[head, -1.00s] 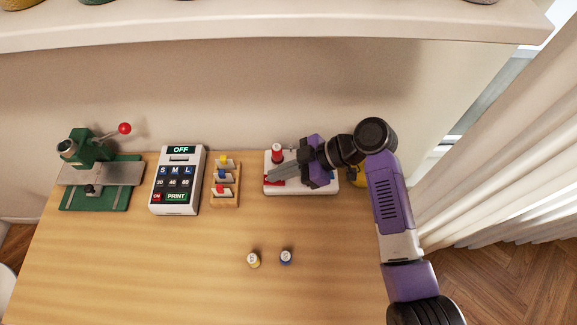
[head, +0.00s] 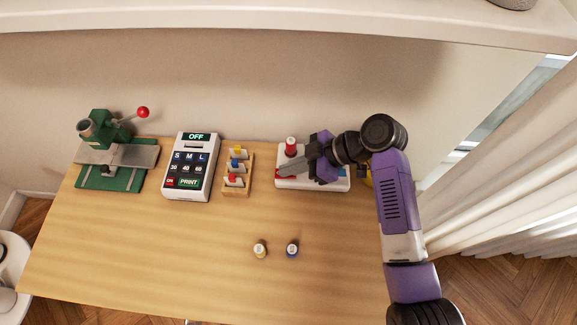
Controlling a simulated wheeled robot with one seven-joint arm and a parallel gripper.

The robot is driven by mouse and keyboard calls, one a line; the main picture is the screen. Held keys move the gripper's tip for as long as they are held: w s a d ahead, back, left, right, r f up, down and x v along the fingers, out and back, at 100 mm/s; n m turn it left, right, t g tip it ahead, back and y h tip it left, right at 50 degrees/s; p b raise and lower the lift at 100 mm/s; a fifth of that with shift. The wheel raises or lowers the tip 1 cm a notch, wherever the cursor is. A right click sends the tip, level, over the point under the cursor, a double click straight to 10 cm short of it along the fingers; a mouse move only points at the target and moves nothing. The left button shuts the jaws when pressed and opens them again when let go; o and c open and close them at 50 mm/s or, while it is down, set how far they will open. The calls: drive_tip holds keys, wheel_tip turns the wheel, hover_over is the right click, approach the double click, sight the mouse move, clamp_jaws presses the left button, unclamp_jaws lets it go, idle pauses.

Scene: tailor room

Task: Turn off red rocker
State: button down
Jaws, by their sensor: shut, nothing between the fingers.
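The white base (head: 342,184) stands near the back edge of the table, below the shelf. A red knob on a white collar (head: 291,147) rises at its back left. A small red part, which looks like the rocker (head: 281,174), shows at its left front, partly hidden by my fingers. My gripper (head: 283,170) comes in from the right over the base. Its grey fingers are shut and empty, with their tips at the red part. I cannot tell whether they touch it or which way the rocker is tipped.
A white keypad device (head: 172,188) reading OFF, a wooden rack (head: 240,190) with spools, and a green press (head: 122,178) stand to the left. The table front (head: 190,280) is clear.

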drive_tip(key=shift+s+d+f, duration=0.1)
drive_tip(key=shift+d+f, duration=0.3)
drive_tip(key=shift+d, duration=0.5)
drive_tip(key=v, duration=0.2)
drive_tip(key=b+v, duration=0.1)
drive_tip(key=v, duration=0.5)
drive_tip(key=shift+a+r, duration=0.35)
